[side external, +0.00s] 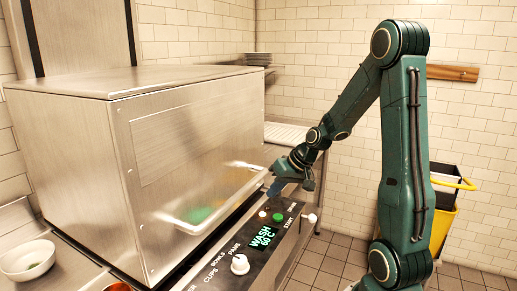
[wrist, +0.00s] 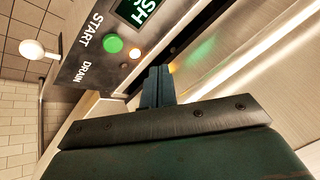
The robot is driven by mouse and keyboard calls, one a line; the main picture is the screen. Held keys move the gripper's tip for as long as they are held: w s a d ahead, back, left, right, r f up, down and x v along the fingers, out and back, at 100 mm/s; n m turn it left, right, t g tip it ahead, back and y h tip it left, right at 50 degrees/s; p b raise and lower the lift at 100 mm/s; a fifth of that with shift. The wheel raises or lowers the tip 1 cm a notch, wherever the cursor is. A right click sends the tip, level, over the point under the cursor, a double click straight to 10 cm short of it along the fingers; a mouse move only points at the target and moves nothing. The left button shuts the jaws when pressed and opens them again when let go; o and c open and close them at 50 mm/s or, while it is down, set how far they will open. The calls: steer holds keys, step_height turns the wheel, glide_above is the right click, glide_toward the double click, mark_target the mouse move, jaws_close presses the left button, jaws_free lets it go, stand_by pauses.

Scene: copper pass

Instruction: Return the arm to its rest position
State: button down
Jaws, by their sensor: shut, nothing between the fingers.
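My green arm rises at the right of the side view and bends down to my gripper (side external: 274,189), near the far end of the dishwasher's control panel (side external: 213,272). In the wrist view, my gripper (wrist: 157,72) has its fingers together with nothing between them. The panel's display (side external: 264,237) reads WASH 60 C.
A white bowl (side external: 27,260) sits on the counter at left. A white knob (side external: 240,264) sticks up from the panel. A yellow bucket (side external: 443,225) stands behind my arm.

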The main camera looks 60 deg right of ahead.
steer(key=s+a+r+n+g, duration=0.1)
steer(key=s+a+r+n, duration=0.3)
steer(key=a+r, duration=0.6)
steer(key=s+a+r+n+h, duration=0.1)
steer(key=s+a+r+n, duration=0.1)
steer(key=s+a, duration=0.7)
steer(key=shift+s+a+r, duration=0.2)
steer(key=shift+s+r, duration=0.05)
steer(key=shift+s, duration=0.85)
stand_by(5.0)
